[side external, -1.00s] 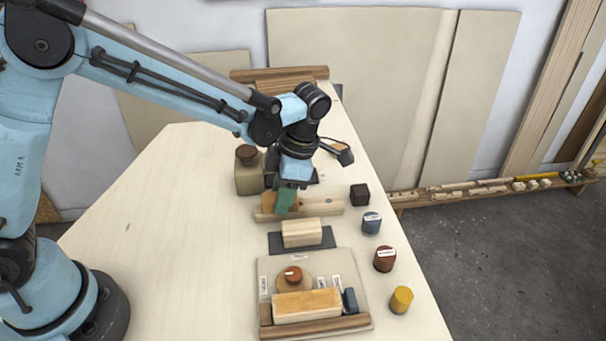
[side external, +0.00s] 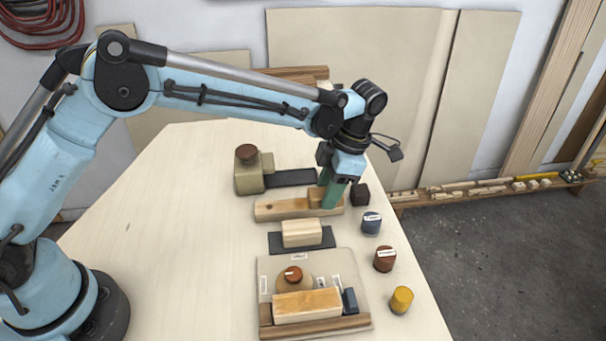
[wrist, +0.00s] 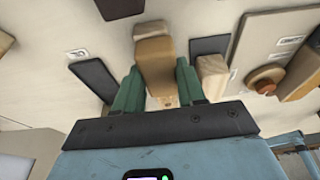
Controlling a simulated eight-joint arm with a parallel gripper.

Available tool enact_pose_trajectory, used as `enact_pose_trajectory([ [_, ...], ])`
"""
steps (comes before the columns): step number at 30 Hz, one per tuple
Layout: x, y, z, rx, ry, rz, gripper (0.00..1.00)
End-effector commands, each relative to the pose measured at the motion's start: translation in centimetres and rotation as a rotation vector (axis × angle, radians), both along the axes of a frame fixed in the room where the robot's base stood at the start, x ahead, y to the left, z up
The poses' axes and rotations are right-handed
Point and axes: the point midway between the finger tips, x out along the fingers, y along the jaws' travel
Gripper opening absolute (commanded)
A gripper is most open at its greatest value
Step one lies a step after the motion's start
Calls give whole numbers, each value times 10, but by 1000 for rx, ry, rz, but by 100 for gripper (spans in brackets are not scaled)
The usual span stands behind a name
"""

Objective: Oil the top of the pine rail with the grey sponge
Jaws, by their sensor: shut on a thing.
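The pine rail (side external: 280,209) lies across the table, with its left part uncovered. My gripper (side external: 331,200) has green fingers and is over the right part of the rail. It is shut on a tan-brown block (side external: 316,197), which sits low against the rail's top; I cannot tell whether they touch. In the wrist view the block (wrist: 155,62) lies between both fingers, with the rail (wrist: 152,30) beyond it. The held block does not look grey. A small blue-grey block (side external: 350,301) lies on the tray; I cannot tell whether it is a sponge.
A bottle with a brown cap (side external: 247,172) and a dark slab (side external: 290,178) stand behind the rail. A pale block (side external: 301,233) on a dark mat is in front. The tray (side external: 264,262) is nearer. A dark cube (side external: 360,194) and several small pots line the right edge.

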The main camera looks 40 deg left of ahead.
Motion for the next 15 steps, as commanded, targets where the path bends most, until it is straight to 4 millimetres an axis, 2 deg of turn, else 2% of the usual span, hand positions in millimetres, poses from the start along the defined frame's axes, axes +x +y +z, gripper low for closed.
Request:
enact_pose_trajectory([
  [7,16,-17,0,0,0,-2,11],
  [15,-1,1,0,-1,-1,1,11],
])
